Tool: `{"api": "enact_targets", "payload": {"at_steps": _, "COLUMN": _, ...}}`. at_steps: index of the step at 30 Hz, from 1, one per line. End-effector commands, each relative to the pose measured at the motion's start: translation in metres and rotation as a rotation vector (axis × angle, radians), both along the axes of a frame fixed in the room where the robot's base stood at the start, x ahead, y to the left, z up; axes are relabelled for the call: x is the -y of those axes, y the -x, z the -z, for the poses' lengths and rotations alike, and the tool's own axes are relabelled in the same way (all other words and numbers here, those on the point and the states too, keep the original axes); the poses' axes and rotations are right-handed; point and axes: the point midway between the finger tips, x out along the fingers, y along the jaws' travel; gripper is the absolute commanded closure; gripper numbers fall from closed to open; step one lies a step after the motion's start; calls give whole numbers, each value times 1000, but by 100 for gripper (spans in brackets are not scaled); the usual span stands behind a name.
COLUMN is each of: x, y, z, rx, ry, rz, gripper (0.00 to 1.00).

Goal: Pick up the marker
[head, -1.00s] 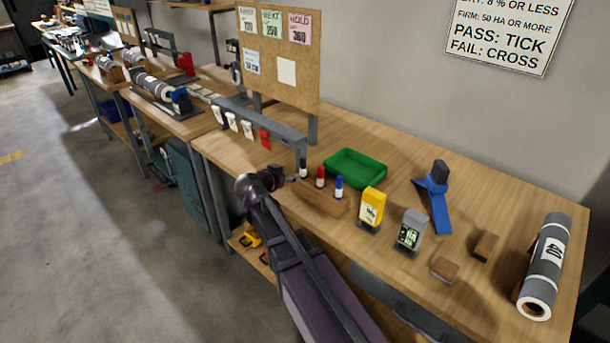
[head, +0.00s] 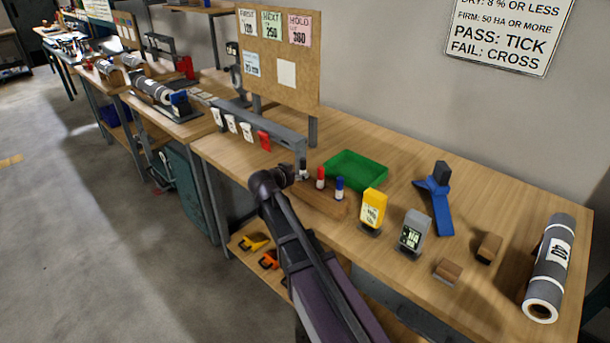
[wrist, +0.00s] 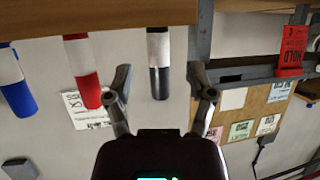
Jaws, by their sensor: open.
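Three markers stand upright in a wooden block (head: 318,200) on the bench: a black-and-white one (head: 304,174), a red-and-white one (head: 320,178) and a blue-and-white one (head: 339,188). My gripper (head: 297,175) is at the block's left end, by the black marker, and partly covers it. The wrist view is upside down. There the black marker (wrist: 159,65) lies between the two open fingers of my gripper (wrist: 163,88), with gaps on both sides. The red marker (wrist: 82,70) is just outside the left finger, and the blue marker (wrist: 15,80) is farther left.
A green tray (head: 356,170) lies behind the block. A yellow device (head: 372,209) and a grey meter (head: 411,233) stand to its right. A grey rail (head: 262,126) with hanging tags is close on the left. A grey roll (head: 552,268) lies at the right end.

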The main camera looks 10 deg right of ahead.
Motion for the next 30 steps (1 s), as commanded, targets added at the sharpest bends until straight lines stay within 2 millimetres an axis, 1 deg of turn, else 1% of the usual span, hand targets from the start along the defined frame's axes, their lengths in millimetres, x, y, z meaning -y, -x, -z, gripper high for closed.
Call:
{"api": "enact_targets", "payload": {"at_steps": 1, "x": 4, "y": -5, "z": 5, "rx": -1, "ry": 1, "rz": 2, "gripper": 29}}
{"api": "enact_targets", "payload": {"at_steps": 3, "x": 10, "y": -11, "z": 9, "rx": 0, "ry": 0, "rz": 3, "gripper": 29}}
{"api": "enact_targets", "payload": {"at_steps": 9, "x": 22, "y": -24, "z": 16, "rx": 0, "ry": 0, "rz": 1, "gripper": 29}}
{"api": "enact_targets", "payload": {"at_steps": 14, "x": 25, "y": -26, "z": 16, "rx": 0, "ry": 0, "rz": 1, "gripper": 29}}
{"api": "enact_targets", "payload": {"at_steps": 28, "x": 25, "y": -26, "z": 16, "rx": 0, "ry": 0, "rz": 1, "gripper": 29}}
{"api": "enact_targets", "payload": {"at_steps": 29, "x": 25, "y": -26, "z": 16, "rx": 0, "ry": 0, "rz": 1, "gripper": 32}}
{"api": "enact_targets", "payload": {"at_steps": 30, "x": 25, "y": -26, "z": 16, "rx": 0, "ry": 0, "rz": 1, "gripper": 44}}
